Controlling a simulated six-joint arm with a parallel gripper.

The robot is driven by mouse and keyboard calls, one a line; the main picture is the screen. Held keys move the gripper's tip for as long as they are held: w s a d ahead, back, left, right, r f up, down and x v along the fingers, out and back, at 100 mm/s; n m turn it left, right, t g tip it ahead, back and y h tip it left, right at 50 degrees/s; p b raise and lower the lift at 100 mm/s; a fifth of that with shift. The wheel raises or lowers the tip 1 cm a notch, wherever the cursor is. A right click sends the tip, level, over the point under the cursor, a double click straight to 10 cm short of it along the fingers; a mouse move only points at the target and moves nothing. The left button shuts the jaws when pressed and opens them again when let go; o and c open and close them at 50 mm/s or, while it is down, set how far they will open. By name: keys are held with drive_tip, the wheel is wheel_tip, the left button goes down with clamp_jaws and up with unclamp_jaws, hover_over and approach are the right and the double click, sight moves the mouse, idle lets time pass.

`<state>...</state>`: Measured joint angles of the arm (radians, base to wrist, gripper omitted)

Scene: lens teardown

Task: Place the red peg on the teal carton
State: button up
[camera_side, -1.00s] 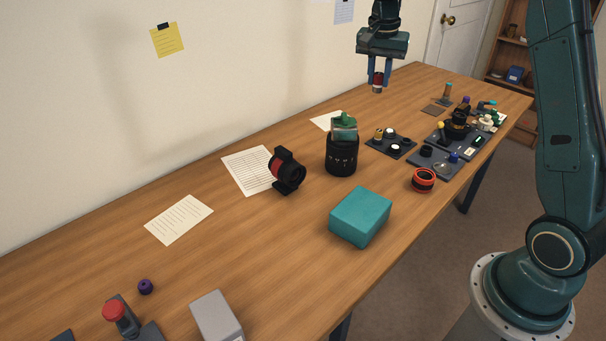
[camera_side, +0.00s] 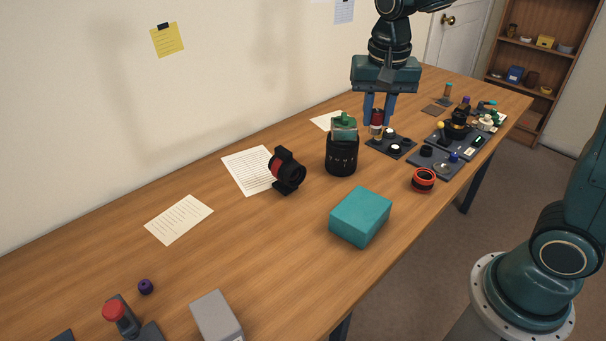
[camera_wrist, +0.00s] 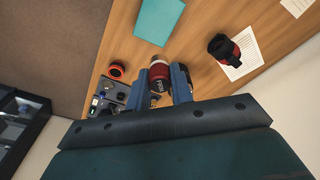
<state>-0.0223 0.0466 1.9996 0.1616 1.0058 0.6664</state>
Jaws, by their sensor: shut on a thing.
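The red peg (camera_side: 377,117) is upright between the fingers of my gripper (camera_side: 378,124), with a pale band at its lower end. In the wrist view the red peg (camera_wrist: 159,70) shows between the two blue fingers of the gripper (camera_wrist: 165,77), shut on it. The teal carton (camera_side: 360,216) lies on the table toward the front edge, its flat top bare. It also shows in the wrist view (camera_wrist: 159,18). My gripper is apart from the carton, farther back along the table.
A black cup (camera_side: 341,158) with a green-topped item stands between gripper and carton. A black lens with a red band (camera_side: 287,172) sits left of it. A red-and-black ring (camera_side: 423,180) lies right. Dark trays (camera_side: 391,146) with small parts are close by.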

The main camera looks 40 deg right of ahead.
wheel_tip(320, 180, down, 16)
drive_tip(key=shift+f, duration=0.1)
idle(0.6)
drive_tip(key=shift+f, duration=0.1)
drive_tip(key=shift+f, duration=1.8)
drive_tip(key=shift+f, duration=0.2)
drive_tip(key=o, duration=0.9)
drive_tip(key=shift+o, duration=0.2)
drive_tip(key=shift+r, duration=0.1)
wheel_tip(320, 180, up, 12)
drive_tip(key=s+a, duration=0.1)
